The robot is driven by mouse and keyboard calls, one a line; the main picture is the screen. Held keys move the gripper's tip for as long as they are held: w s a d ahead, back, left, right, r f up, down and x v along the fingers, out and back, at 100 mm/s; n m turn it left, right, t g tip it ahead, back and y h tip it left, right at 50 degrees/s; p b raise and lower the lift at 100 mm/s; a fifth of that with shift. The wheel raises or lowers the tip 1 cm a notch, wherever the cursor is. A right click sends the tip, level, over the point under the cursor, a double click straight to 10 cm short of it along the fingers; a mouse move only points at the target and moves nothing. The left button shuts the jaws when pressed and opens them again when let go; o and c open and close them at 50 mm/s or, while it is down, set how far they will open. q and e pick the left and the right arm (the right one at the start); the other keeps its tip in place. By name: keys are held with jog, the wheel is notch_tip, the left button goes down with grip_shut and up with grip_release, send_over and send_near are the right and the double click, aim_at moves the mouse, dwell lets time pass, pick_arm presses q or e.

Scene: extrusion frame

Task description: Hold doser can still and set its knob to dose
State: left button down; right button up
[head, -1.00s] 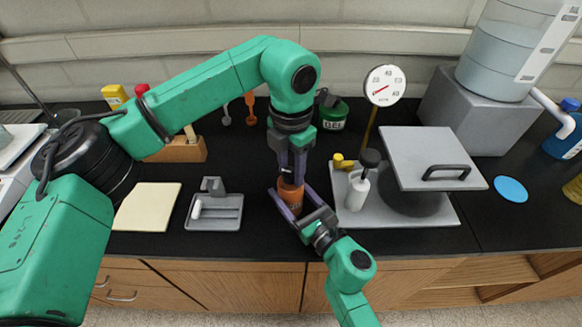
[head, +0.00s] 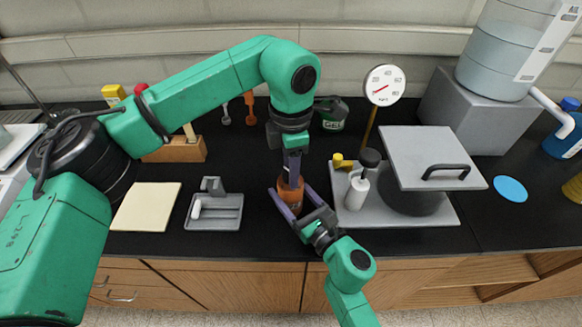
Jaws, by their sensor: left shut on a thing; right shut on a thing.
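The orange doser can (head: 290,197) stands upright on the black bench near its front edge, in the middle of the head view. My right gripper (head: 289,203) comes in from the lower right, with its two fingers shut on the can's sides. My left gripper (head: 291,178) points straight down from above and is shut at the top of the can, on its knob. The knob is hidden by the fingers, so its setting cannot be read.
A grey tray (head: 228,222) and a cream pad (head: 133,222) lie to the left. To the right, a grey base plate (head: 440,220) carries a white bottle (head: 358,192) and a lidded dark pot. A dial gauge (head: 384,86) rises behind it.

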jog(key=shift+f, duration=0.1)
pick_arm(q)
jog(key=shift+c, duration=2.2)
grip_release()
jog(key=shift+r, duration=0.1)
notch_tip(320, 180, up, 12)
